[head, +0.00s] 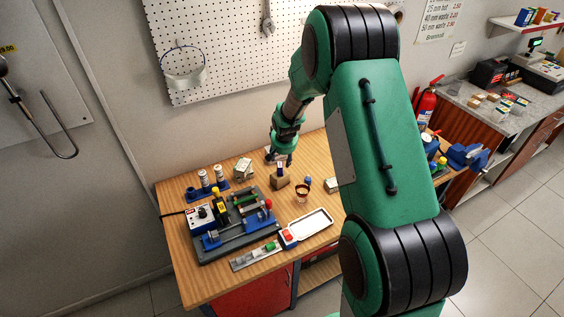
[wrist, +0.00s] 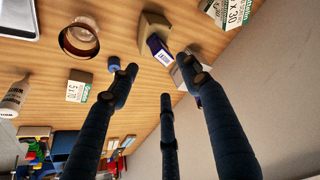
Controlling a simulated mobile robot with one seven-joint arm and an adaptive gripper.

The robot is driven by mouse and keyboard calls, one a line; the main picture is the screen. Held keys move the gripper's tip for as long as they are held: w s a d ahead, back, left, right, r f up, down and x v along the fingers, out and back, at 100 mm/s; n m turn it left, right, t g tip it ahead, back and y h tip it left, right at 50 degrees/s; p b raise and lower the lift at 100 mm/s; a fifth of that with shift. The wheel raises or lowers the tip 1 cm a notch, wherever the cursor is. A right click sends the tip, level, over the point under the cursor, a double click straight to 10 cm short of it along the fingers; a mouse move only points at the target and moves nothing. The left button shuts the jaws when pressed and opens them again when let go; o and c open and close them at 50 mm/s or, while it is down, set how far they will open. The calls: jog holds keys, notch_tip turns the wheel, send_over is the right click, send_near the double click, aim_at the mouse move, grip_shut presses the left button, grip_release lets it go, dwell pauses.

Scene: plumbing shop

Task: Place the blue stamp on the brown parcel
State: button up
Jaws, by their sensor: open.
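My gripper (head: 278,158) is open near the back of the workbench; in the wrist view its fingertips (wrist: 157,66) are spread apart with nothing held between them. A brown block-like piece (head: 279,183), seemingly the parcel, sits just in front of it and also shows in the wrist view (wrist: 152,22). A dark blue piece with a white label (wrist: 158,48), seemingly the stamp, stands at the brown piece, beyond the fingertips. It looks to be on top of it, but the exact contact is unclear. A separate small blue knob-like piece (wrist: 114,63) lies beside the left fingertip.
An amber cup (head: 302,193) and a white tray (head: 312,222) stand in front. A grey fixture (head: 235,232) fills the bench's left. A small carton (head: 243,168) is left of the brown piece; another carton (wrist: 80,88) and a greyish box (wrist: 189,72) flank the fingers.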

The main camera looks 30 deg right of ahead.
jog(key=shift+v, duration=1.45)
jog(key=shift+r, duration=0.1)
jog(key=s+a+r+n, duration=0.1)
jog(key=s+a+r, duration=0.35)
jog(key=r, duration=0.35)
jog(key=s+a+r, duration=0.3)
jog(key=s+r, duration=0.3)
jog(key=r, duration=0.2)
jog(key=s+a+r+n, duration=0.1)
jog(key=s+a+r, duration=0.2)
jog(key=s+r, duration=0.3)
jog(key=s+a+r, duration=0.3)
jog(key=s, duration=0.6)
jog(key=s+a+r+n+y, duration=0.1)
jog(key=s+a+r, duration=0.2)
jog(key=s, duration=0.6)
jog(key=s+a+r+n+t, duration=0.1)
jog(key=s+a+r, duration=0.2)
jog(key=s, duration=0.6)
jog(key=shift+a+r+y, duration=0.15)
jog(key=shift+r+y, duration=0.1)
jog(key=shift+y, duration=0.05)
jog(key=shift+w, duration=0.1)
